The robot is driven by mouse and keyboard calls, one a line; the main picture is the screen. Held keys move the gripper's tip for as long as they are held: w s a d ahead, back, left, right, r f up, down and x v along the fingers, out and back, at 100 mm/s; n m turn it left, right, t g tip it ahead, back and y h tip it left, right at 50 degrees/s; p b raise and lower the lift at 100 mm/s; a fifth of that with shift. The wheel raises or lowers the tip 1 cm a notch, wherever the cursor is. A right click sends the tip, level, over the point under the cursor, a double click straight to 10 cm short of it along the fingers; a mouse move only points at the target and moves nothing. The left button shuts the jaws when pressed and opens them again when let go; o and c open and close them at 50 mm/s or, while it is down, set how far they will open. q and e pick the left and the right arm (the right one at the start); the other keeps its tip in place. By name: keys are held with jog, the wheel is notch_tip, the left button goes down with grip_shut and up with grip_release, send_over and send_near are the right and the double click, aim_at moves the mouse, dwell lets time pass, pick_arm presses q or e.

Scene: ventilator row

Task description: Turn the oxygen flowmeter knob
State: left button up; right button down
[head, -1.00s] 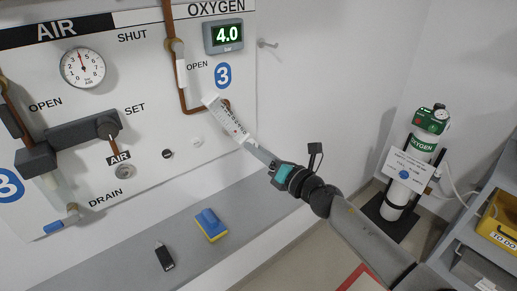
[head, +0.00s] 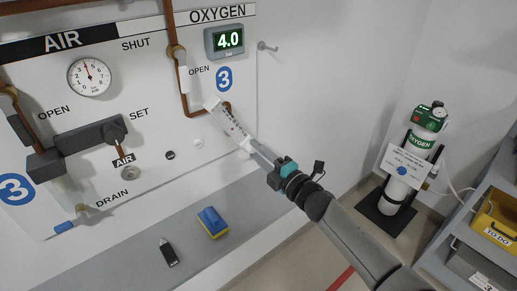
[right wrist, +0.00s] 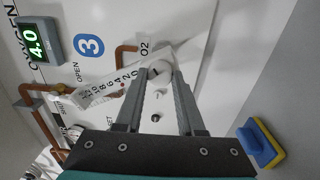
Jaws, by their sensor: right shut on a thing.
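The oxygen flowmeter (head: 226,119) is a white tilted body with a printed scale on the wall panel. In the right wrist view its scale (right wrist: 115,86) shows numbers and a red mark. Its pale knob (right wrist: 159,70) lies between the fingertips of my right gripper (right wrist: 160,77), which is shut on it. In the head view the right gripper (head: 251,149) reaches in from the lower right to the flowmeter's lower end, and the knob is hard to make out there. My left gripper is not in view.
The oxygen display (head: 225,40) reads 4.0. Copper pipe (head: 184,90) runs close beside the flowmeter. An oxygen cylinder (head: 410,165) stands right, clear of the arm.

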jog(key=shift+m+p, duration=0.8)
jog(key=shift+m, duration=1.4)
jog(key=c, duration=0.5)
grip_release()
jog(key=shift+s+d+f, duration=0.1)
jog(key=shift+s+d, duration=0.25)
jog(key=shift+s, duration=0.2)
jog(key=p+v, duration=0.1)
jog(key=v, duration=1.3)
jog(key=shift+a, duration=0.1)
